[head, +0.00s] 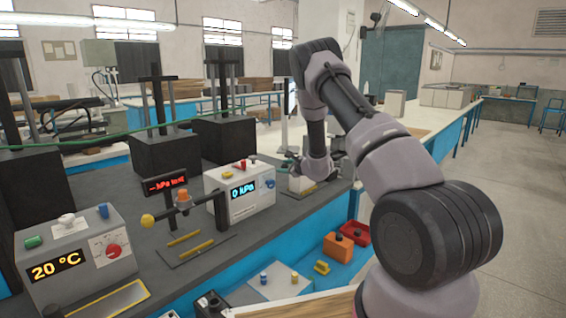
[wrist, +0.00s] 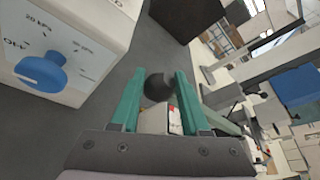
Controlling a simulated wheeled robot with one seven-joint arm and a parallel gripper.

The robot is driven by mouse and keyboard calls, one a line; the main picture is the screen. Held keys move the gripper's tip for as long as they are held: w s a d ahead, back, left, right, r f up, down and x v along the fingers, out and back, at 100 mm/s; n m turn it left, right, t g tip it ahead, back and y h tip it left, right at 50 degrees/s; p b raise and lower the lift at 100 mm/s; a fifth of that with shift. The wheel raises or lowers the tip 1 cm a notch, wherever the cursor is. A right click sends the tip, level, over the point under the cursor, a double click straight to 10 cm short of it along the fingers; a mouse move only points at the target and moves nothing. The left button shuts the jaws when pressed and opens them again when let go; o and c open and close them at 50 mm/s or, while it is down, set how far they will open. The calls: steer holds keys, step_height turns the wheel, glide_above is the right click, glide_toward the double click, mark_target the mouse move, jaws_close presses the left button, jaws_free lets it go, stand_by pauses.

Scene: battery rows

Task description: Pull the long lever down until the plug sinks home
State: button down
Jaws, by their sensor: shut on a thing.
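My gripper (wrist: 158,84) has its two teal fingers on either side of a dark round knob (wrist: 157,88), shut on it. Whether this knob ends the long lever cannot be told, as its shaft is hidden. Below it, between the fingers, a pale block with a red mark (wrist: 174,120) shows in part. In the head view my arm reaches to a small white unit (head: 301,184) at the bench's right end; my fingers are hard to make out there. A dark bar with a yellow ball end (head: 148,220) and an orange piece (head: 184,197) stands apart, to the left. No sinking plug is clearly visible.
A white box reading 0 kPa (head: 243,206) stands left of my gripper; a white box with a blue knob (wrist: 40,73) shows in the wrist view. A 20 °C box (head: 57,248) is at far left. Black presses (head: 164,160) stand behind. Orange and red bins (head: 338,247) sit lower in front.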

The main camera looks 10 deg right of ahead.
steer(key=shift+s+f, duration=0.25)
steer(key=shift+f, duration=0.6)
steer(key=shift+c, duration=2)
jaws_free()
steer(key=shift+f, duration=0.1)
steer(key=shift+d, duration=0.2)
steer(key=shift+w, duration=0.1)
steer(key=v, duration=1)
steer(key=shift+s+a+r, duration=0.15)
steer(key=shift+s+r, duration=0.1)
steer(key=shift+r, duration=0.25)
